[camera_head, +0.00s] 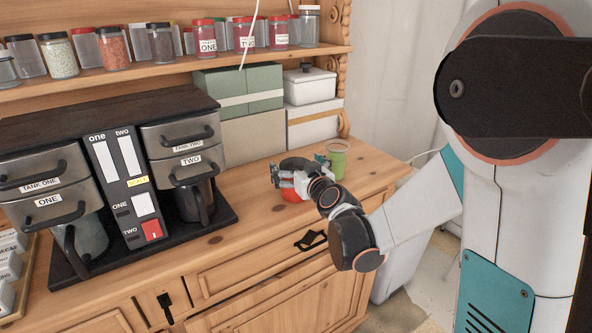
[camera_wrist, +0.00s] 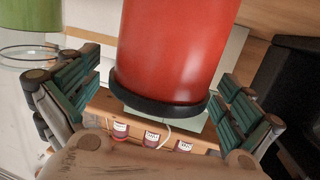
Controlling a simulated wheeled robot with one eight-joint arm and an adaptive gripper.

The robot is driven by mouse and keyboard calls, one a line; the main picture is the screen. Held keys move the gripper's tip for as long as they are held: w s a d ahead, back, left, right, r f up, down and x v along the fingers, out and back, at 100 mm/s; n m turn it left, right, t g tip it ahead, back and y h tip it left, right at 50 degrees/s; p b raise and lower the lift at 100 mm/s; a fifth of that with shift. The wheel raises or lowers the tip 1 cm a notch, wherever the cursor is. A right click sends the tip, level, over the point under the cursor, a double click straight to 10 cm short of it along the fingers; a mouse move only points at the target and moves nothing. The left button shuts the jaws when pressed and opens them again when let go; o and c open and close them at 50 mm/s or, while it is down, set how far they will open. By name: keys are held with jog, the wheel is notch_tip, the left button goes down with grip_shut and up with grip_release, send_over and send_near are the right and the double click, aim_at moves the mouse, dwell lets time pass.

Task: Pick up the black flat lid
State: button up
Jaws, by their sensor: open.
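The black flat lid (camera_head: 297,163) sits on a red container (camera_head: 291,196) on the wooden counter. My gripper (camera_head: 284,177) is in front of them and hides much of both. In the wrist view, which looks upside down, the lid (camera_wrist: 158,108) is a dark band at the end of the red container (camera_wrist: 172,45). The open fingers of my gripper (camera_wrist: 160,72) stand on either side with visible gaps. I see no clear contact with the lid.
A green cup (camera_head: 337,158) stands just right of the red container. A black coffee machine (camera_head: 125,165) fills the left counter. Green boxes (camera_head: 238,90) and a white lidded box (camera_head: 310,86) stand behind. Jars line the shelf (camera_head: 170,68) above.

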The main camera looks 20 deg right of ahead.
jog(key=c, duration=1.2)
jog(key=shift+o, duration=0.2)
jog(key=shift+r, duration=0.15)
